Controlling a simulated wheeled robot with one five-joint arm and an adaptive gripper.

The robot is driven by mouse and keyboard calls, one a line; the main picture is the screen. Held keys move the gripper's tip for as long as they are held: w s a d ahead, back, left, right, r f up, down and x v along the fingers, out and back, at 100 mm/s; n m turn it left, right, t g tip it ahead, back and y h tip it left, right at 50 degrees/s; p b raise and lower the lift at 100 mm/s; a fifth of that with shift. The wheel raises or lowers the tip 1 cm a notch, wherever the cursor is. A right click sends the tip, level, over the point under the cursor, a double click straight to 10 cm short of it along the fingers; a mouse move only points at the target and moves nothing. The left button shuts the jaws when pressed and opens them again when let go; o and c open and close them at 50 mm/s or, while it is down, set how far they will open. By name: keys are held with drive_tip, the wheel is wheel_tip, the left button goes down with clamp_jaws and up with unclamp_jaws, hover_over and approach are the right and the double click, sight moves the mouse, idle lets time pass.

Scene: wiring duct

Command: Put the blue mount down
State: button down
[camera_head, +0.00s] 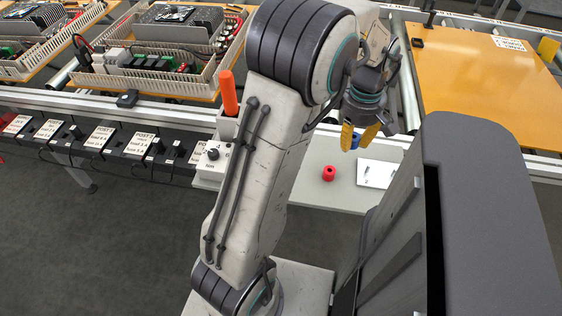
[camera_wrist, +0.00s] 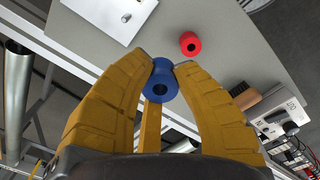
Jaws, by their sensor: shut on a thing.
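The blue mount (camera_wrist: 161,77) is a round blue piece with a dark hole, held between the yellow fingertips of my gripper (camera_wrist: 162,72). In the head view, my gripper (camera_head: 360,137) points down over the small grey shelf, and a bit of the blue mount (camera_head: 355,141) shows between its fingers. The mount appears to be above the shelf surface; the exact gap cannot be told. The fingers hide part of the mount in the head view.
A red mount (camera_head: 328,173) stands on the grey shelf (camera_head: 310,190), beside a white plate (camera_head: 376,174). A white control box (camera_head: 213,160) with a knob is at the shelf's left. Bare shelf lies around the red mount. An orange panel (camera_head: 480,85) is behind.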

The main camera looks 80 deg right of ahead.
drive_tip(key=shift+w+a, duration=0.15)
drive_tip(key=shift+w, duration=0.15)
drive_tip(key=shift+a+f+n, duration=0.1)
drive_tip(key=shift+a+n, duration=0.1)
drive_tip(key=shift+n, duration=0.3)
drive_tip(key=w+f, duration=0.2)
drive_tip(key=w, duration=0.1)
drive_tip(key=w+a+f, duration=0.1)
drive_tip(key=w+f, duration=0.1)
drive_tip(key=w, duration=0.2)
drive_tip(key=w+a+f, duration=0.1)
drive_tip(key=w+f, duration=0.1)
drive_tip(key=w, duration=0.2)
drive_tip(key=shift+w+a+f, duration=0.1)
drive_tip(key=shift+a+f, duration=0.05)
drive_tip(key=shift+f, duration=2.25)
drive_tip(key=shift+f, duration=0.1)
drive_tip(key=c, duration=1.1)
unclamp_jaws()
wheel_tip(320, 180, up, 12)
drive_tip(key=shift+r+p, duration=0.15)
drive_tip(key=shift+p, duration=0.45)
